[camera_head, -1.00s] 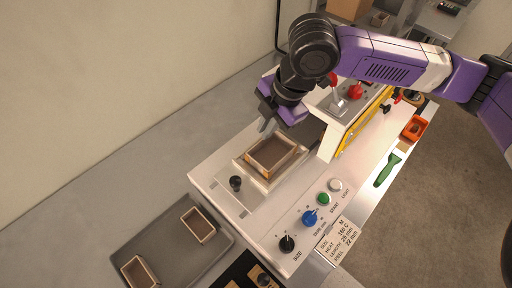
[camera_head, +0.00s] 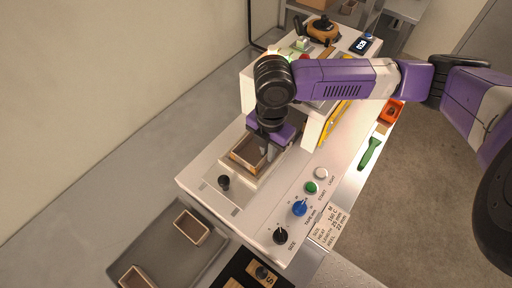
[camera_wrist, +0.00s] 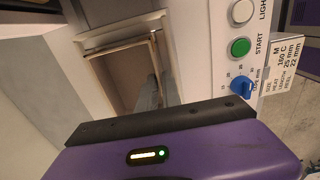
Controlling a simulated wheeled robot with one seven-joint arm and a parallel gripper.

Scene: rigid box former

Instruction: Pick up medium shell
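A brown open-topped shell with light tan rims (camera_head: 246,157) sits on the pale square plate of the white machine. It also shows in the wrist view (camera_wrist: 122,78), its opening facing the camera. My gripper (camera_head: 266,154) points down at the shell's right side. In the wrist view the grey fingers (camera_wrist: 150,93) are at the shell's right wall, partly hidden by my purple gripper body. I cannot tell whether they touch or grip that wall. Two similar shells stand in the grey tray: one upper right (camera_head: 191,227), one lower left (camera_head: 136,278).
The grey tray (camera_head: 168,232) lies left of the machine (camera_head: 205,180). Blue (camera_head: 299,208) and green (camera_head: 311,188) controls line the front. A green tool (camera_head: 370,152) and an orange holder (camera_head: 391,112) lie to the right.

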